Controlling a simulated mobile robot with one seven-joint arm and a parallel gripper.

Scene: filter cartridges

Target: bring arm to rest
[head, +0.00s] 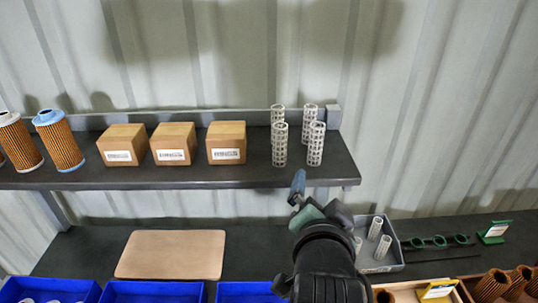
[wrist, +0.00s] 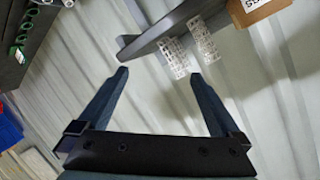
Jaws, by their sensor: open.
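My gripper (wrist: 158,76) is open in the wrist view, its two dark blue fingers spread wide with nothing between them. In the head view my gripper (head: 299,188) is raised in front of the dark shelf's right part, partly hidden by my own wrist. Perforated grey tubes stand upright on the shelf, among them a front tube (head: 279,146), above and behind my gripper.
Three cardboard boxes (head: 173,144) and orange pleated cartridges (head: 58,140) stand on the shelf (head: 190,177). Below are a tan board (head: 172,254), a grey tray (head: 396,257) with white tubes, green rings (head: 439,241), and blue bins (head: 153,291) along the front.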

